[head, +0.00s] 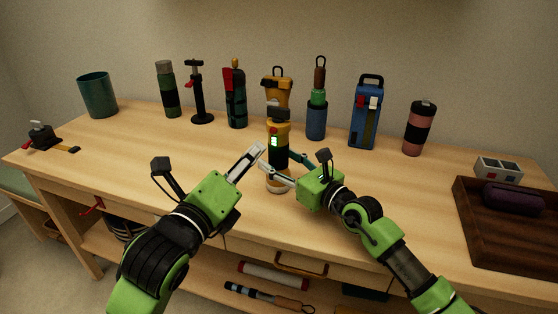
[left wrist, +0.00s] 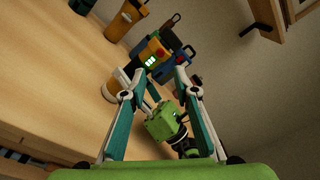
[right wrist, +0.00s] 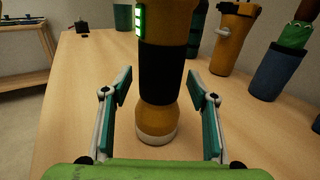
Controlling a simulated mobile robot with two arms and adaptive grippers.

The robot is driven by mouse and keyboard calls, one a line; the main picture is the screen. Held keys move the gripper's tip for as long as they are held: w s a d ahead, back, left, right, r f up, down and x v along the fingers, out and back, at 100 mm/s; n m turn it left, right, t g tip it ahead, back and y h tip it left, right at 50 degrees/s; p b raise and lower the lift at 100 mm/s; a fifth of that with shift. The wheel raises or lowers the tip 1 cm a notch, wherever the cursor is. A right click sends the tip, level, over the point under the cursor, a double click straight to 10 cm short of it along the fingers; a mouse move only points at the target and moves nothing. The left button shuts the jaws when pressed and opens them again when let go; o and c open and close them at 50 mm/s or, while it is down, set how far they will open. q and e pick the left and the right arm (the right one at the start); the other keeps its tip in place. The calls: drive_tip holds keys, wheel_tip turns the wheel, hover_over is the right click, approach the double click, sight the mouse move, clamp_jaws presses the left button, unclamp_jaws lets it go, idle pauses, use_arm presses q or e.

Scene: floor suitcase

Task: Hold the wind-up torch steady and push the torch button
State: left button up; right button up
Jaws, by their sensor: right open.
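The wind-up torch (head: 278,128) stands upright on the workbench, with a yellow-orange body, a dark band and a lit green display. The left wrist view shows a red spot, seemingly its button, beside the display (left wrist: 150,62). My right gripper (head: 280,165) is open low at the torch. In the right wrist view the torch's dark band (right wrist: 168,75) stands between the spread fingers, with gaps on both sides. My left gripper (head: 260,149) is just left of the torch. Its fingers (left wrist: 160,73) are partly open with nothing clamped between them; contact with the torch cannot be told.
Behind the torch stand a yellow lantern (head: 277,88), a blue holder (head: 316,122), a blue box (head: 364,115) and several bottles and tools. A pink-black cup (head: 419,128) is to the right. A dark wooden tray (head: 487,242) lies at far right.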

drive_tip(key=shift+w+a, duration=0.1)
drive_tip(key=shift+c, duration=0.5)
drive_tip(key=c, duration=1.3)
use_arm(q)
clamp_jaws()
use_arm(e)
drive_tip(key=shift+c, duration=0.2)
